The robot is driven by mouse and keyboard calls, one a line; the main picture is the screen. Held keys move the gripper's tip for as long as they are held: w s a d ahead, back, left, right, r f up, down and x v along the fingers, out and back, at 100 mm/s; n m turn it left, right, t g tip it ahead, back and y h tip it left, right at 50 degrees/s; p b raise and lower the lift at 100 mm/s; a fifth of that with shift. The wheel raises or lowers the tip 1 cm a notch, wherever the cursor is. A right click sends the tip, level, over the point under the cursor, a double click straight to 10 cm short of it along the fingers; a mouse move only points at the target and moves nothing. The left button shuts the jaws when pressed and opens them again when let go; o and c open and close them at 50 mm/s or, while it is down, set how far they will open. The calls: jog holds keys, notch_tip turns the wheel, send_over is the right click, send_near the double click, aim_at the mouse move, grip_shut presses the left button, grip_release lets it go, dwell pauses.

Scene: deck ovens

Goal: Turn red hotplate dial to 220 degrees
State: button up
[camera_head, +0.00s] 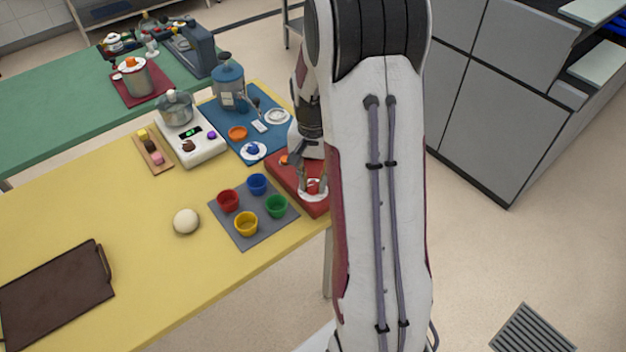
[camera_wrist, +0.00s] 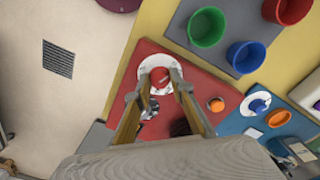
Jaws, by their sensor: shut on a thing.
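The red hotplate (camera_wrist: 200,72) is a flat red slab at the right end of the yellow table; it also shows in the head view (camera_head: 317,208), partly behind my arm. Its red dial (camera_wrist: 160,76) sits on a white round plate near one end. My gripper (camera_wrist: 160,86) reaches down over this end, with a finger on either side of the dial, shut on it. In the head view my gripper (camera_head: 312,186) is at the dial (camera_head: 313,186), which the fingers partly cover. The dial's marks and reading are too small to tell.
A grey mat (camera_head: 240,233) with red, blue, yellow and green cups lies beside the hotplate. A blue mat (camera_head: 222,118) with a blue jar (camera_head: 229,88) and small dishes is behind it. A dough ball (camera_head: 186,221) and dark tray (camera_head: 55,298) lie further left.

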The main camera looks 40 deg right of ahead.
jog(key=m, duration=0.6)
jog(key=shift+m, duration=0.4)
jog(key=m, duration=2)
jog(key=shift+m, duration=0.3)
jog(key=o, duration=1.1)
jog(key=shift+o, duration=0.2)
